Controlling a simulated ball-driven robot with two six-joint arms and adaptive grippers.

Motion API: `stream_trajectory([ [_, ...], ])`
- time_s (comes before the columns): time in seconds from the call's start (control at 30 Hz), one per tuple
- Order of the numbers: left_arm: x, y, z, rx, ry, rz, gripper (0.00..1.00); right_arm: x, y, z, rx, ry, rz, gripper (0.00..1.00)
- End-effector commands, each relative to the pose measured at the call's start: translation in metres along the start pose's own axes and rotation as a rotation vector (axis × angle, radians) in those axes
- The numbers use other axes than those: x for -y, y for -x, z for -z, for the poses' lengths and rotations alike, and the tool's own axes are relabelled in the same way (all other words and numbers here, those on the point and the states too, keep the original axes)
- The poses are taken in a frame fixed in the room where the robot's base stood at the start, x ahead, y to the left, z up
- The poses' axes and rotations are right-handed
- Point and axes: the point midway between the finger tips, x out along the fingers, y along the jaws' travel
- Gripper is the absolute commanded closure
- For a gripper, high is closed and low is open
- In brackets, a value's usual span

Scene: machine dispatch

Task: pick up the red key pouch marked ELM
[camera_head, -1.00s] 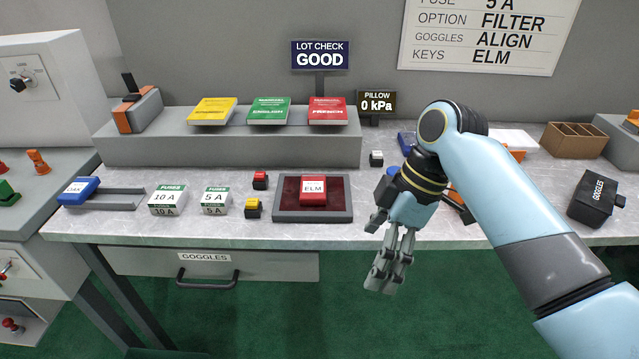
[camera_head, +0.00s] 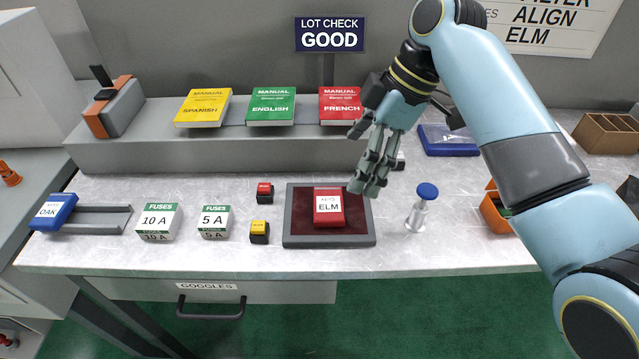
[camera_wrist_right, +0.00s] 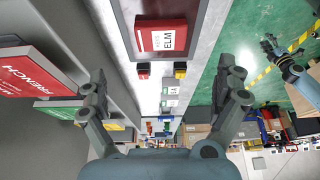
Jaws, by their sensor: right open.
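The red key pouch (camera_head: 328,206) with a white ELM label lies on the red surface of a dark-framed tray (camera_head: 362,240) on the bench. It also shows near the top middle of the right wrist view (camera_wrist_right: 155,36). My right gripper (camera_head: 366,186) is open and empty, its fingers pointing down just right of the pouch and apart from it in the head view. In the right wrist view the pouch appears beyond the spread fingers (camera_wrist_right: 166,82). My left gripper (camera_wrist_right: 270,46) shows small at the right of the wrist view; its jaw state is unclear.
A red button block (camera_head: 265,191) and a yellow one (camera_head: 259,232) stand left of the tray. Fuse boxes (camera_head: 214,222) are further left. A blue-topped plunger (camera_head: 421,207) stands to the right. Behind, a raised shelf (camera_head: 220,150) bears manuals, the French one (camera_head: 340,105) nearest my arm.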

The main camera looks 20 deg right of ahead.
Motion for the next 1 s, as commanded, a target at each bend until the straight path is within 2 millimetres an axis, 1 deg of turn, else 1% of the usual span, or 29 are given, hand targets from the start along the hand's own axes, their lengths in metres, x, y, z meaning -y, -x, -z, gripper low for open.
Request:
stream_trajectory([
  [0.07,0.0,0.001,0.001,0.0,0.0,0.0,0.6,0.001,-0.007,0.0,-0.001,-0.001,0.003,0.0],
  [0.17,0.0,0.002,-0.002,0.003,0.0,0.0,0.6,0.002,-0.023,0.001,-0.002,-0.003,0.005,0.0],
  [0.3,0.0,0.004,-0.02,0.028,-0.001,-0.001,0.6,0.001,-0.045,0.001,-0.001,-0.002,0.003,0.0],
  [0.4,0.0,0.005,-0.03,0.044,-0.002,-0.001,0.6,0.001,-0.054,0.001,-0.001,0.0,0.002,0.0],
  [0.47,0.0,0.006,-0.032,0.047,-0.002,-0.001,0.6,0.001,-0.058,0.0,0.0,-0.001,0.002,0.0],
  [0.57,0.0,0.01,-0.028,0.041,-0.002,-0.001,0.6,0.002,-0.069,0.002,0.0,-0.002,0.005,0.0],
  [0.7,0.001,0.013,-0.012,0.02,-0.001,0.0,0.6,0.002,-0.092,0.002,0.001,-0.002,0.003,0.0],
  [0.8,0.001,0.013,-0.004,0.007,0.0,0.0,0.6,0.002,-0.104,0.002,0.0,-0.001,0.002,0.0],
  [0.9,0.001,0.013,-0.003,0.005,0.0,0.0,0.6,0.002,-0.108,0.002,0.0,0.0,0.001,0.0],
  [1.0,0.001,0.013,-0.004,0.007,0.0,0.0,0.6,0.002,-0.108,0.002,0.0,0.0,0.0,0.0],
])
